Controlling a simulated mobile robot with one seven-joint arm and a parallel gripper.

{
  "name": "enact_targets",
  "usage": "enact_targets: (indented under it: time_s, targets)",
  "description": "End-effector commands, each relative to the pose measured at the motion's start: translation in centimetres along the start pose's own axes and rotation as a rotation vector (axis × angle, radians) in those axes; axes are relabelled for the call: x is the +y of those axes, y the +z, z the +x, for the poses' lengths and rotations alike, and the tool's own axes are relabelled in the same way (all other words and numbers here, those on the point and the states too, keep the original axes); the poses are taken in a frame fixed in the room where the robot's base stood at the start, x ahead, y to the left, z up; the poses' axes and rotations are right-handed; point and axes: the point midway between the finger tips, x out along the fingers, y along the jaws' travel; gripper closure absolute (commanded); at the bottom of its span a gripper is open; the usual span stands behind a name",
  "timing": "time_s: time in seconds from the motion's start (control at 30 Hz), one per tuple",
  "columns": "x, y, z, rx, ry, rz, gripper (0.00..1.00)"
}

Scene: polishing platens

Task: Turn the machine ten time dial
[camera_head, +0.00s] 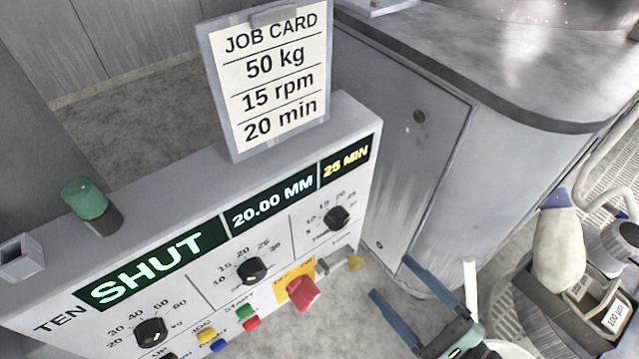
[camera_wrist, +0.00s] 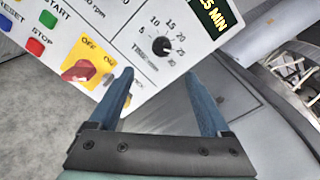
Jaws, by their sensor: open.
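The grey control box of machine TEN (camera_head: 207,279) carries three black dials. The time dial (camera_head: 336,217) is the rightmost, below a yellow "25 MIN" readout (camera_head: 346,162). In the wrist view the time dial (camera_wrist: 161,45) lies just beyond the gap between my fingertips, and the readout (camera_wrist: 213,14) is partly cut off. My gripper (camera_head: 392,279) is open and empty, to the lower right of the box, apart from the dial. Its blue fingers also show in the wrist view (camera_wrist: 159,72). A job card (camera_head: 272,82) on top reads 50 kg, 15 rpm, 20 min.
A red switch on a yellow plate (camera_head: 302,293) sits below the dials, near my left finger in the wrist view. Other dials (camera_head: 251,270) and coloured buttons are to its left. A grey cabinet (camera_head: 425,170) stands behind; a tray with a bottle (camera_head: 560,245) is at right.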

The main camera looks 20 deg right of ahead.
Motion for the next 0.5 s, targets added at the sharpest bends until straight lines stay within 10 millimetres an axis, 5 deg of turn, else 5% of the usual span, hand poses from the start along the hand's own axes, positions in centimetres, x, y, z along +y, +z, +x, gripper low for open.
enact_targets:
  time_s: [0.23, 0.5]
  targets:
    - [0.1, 0.1, 0.7, -0.010, -0.010, 0.026, 0.19]
    - [0.1, 0.1, 6.1, -0.012, -0.007, 0.021, 0.19]
